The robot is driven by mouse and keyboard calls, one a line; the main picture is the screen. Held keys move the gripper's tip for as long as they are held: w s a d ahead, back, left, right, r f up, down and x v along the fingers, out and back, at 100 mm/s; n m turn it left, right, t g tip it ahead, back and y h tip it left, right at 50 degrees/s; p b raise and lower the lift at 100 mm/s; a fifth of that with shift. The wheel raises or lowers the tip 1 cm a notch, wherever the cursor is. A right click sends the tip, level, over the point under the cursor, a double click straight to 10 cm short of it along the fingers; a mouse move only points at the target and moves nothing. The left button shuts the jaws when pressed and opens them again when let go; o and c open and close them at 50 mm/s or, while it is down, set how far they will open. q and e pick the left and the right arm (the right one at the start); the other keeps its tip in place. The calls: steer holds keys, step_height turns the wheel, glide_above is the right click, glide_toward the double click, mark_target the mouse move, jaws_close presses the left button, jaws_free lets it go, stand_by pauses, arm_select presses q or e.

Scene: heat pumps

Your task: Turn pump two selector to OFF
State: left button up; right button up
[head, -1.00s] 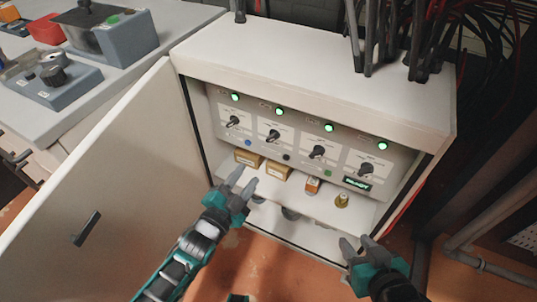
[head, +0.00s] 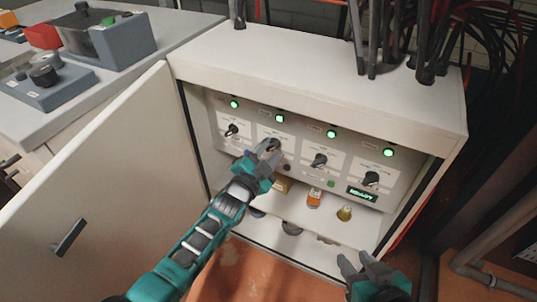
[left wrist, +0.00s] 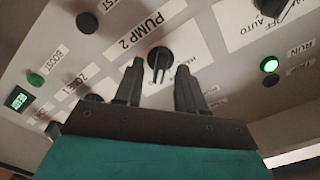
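The pump two selector is a black knob under a PUMP 2 label, second from the left on the cabinet's panel. In the left wrist view the knob (left wrist: 159,57) sits between and just beyond my open left fingertips (left wrist: 159,68); I cannot tell whether they touch it. Its pointer setting is not readable. In the head view my left gripper (head: 266,148) reaches the panel and partly hides this selector. My right gripper (head: 354,260) is open and empty, low in front of the cabinet.
Other selectors (head: 231,130), (head: 319,160) and (head: 371,179) flank it, under lit green lamps. The open cabinet door (head: 95,190) stands left of my left arm. A shelf below the panel holds an orange-labelled bottle (head: 314,198) and a yellow item (head: 345,213). A green display (head: 362,193) is at right.

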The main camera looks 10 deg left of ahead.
arm_select(q)
steer(key=shift+c, duration=0.3)
jaws_close()
steer(key=shift+n, duration=0.4)
steer(key=shift+n+p, duration=0.35)
steer(key=shift+n, duration=0.65)
steer(key=n, duration=0.3)
steer(key=shift+a, duration=0.1)
steer(key=shift+n, duration=1.4)
